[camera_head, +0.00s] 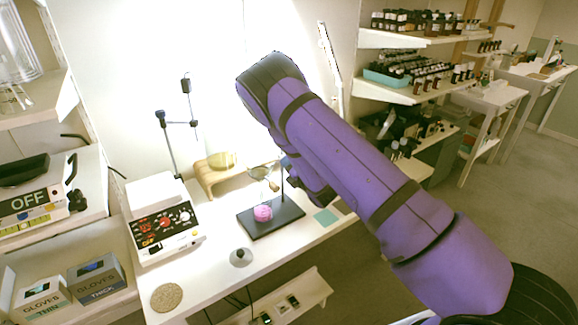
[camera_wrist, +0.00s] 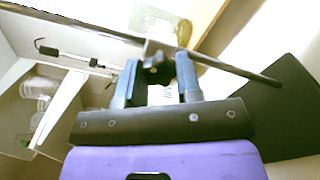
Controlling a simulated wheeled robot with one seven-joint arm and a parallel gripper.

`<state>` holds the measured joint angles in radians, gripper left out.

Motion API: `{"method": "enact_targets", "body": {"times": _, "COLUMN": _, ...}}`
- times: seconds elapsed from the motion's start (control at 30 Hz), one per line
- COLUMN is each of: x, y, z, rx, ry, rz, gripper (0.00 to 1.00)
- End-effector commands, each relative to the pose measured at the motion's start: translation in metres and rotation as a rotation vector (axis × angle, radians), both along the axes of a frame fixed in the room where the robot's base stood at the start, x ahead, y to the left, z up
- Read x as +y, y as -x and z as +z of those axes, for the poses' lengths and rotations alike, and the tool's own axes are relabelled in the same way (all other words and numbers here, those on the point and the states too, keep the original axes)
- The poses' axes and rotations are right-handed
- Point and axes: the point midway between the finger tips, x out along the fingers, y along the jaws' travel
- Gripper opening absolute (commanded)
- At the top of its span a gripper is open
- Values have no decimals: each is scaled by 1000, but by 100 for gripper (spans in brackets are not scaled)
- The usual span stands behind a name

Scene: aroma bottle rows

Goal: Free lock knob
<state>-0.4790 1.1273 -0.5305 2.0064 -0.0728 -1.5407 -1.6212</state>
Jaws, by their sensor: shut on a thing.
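In the wrist view, my gripper (camera_wrist: 157,64) has its two blue fingers on either side of a small dark lock knob (camera_wrist: 155,74) and is shut on it. The knob sits on a grey clamp block (camera_wrist: 158,48) on a long dark rod (camera_wrist: 225,66) that crosses the picture at a slant. In the head view, my purple arm hides most of the clamp and the knob. The stand's black base (camera_head: 285,217) lies on the white bench, with a thin upright rod (camera_head: 282,185) rising from it.
A pink ball (camera_head: 263,213) rests on the base. A white control box (camera_head: 165,232) stands to the left and a wooden stand (camera_head: 205,178) behind. A grey knobbed piece (camera_head: 240,257) and a round cork mat (camera_head: 166,297) lie in front. A teal square (camera_head: 325,217) lies right.

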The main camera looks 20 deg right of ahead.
Motion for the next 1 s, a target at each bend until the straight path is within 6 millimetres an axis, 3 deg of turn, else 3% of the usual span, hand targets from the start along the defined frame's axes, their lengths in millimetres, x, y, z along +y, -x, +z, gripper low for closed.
{"method": "enact_targets", "body": {"times": 0.5, "x": 0, "y": 0, "z": -1, "rx": -145, "ry": 450, "rz": 2, "gripper": 9}}
{"method": "enact_targets", "body": {"times": 1.0, "x": -1, "y": 0, "z": -1, "rx": -222, "ry": 684, "rz": 0, "gripper": 9}}
